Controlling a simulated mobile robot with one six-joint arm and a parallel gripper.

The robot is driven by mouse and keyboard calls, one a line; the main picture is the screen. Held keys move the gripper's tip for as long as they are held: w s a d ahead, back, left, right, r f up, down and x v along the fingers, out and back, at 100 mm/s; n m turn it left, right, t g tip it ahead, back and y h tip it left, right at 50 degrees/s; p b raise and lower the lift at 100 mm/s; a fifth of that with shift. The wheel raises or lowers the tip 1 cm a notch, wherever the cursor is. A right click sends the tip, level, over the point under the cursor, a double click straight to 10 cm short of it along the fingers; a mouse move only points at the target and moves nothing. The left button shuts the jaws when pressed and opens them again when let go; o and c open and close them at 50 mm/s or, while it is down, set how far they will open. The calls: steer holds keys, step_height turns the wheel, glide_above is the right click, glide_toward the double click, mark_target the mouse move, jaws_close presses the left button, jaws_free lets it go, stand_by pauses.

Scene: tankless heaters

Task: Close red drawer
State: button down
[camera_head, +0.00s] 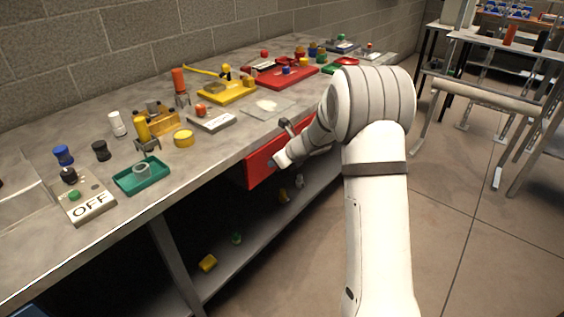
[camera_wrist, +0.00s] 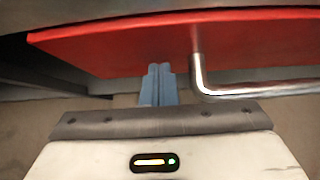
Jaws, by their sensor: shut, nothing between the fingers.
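The red drawer (camera_head: 260,162) is under the edge of the grey workbench. Its red front (camera_wrist: 110,45) fills the upper part of the wrist view, with a metal bar handle (camera_wrist: 215,88) on it. My gripper (camera_wrist: 159,70) is shut and empty, its fingertips at the lower part of the red front, left of the handle's bend. I cannot tell whether the fingertips touch the front. In the head view my arm hides the right part of the drawer, and how far it stands out is hard to tell.
The bench top (camera_head: 225,150) holds several small parts, a teal tray (camera_head: 141,177) and an OFF switch box (camera_head: 86,203). A lower shelf (camera_head: 240,252) below the drawer holds several small pieces. Open floor (camera_head: 450,240) lies to the right.

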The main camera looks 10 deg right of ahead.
steer(key=shift+w+a+r, duration=0.2)
steer(key=shift+r, duration=0.15)
steer(key=s+d+r+p, duration=0.1)
steer(key=s+d+r, duration=0.6)
steer(key=s+d, duration=0.15)
steer(key=s+a+r+n+g+h+p, duration=0.1)
steer(key=s+a+r+n+p, duration=0.2)
steer(key=s+r+n, duration=0.35)
steer(key=s+a+r+n+g+h+p, duration=0.1)
steer(key=s+a+r+n+g+p, duration=0.2)
steer(key=s+n, duration=0.5)
steer(key=s+d+r+n+h+p, duration=0.2)
steer(key=s+n, duration=0.4)
steer(key=s, duration=0.3)
steer(key=s+d+r+n+h+p, duration=0.2)
steer(key=s+r+n+p, duration=0.1)
steer(key=s+n, duration=0.4)
steer(key=shift+s+r, duration=0.75)
steer(key=shift+s, duration=0.15)
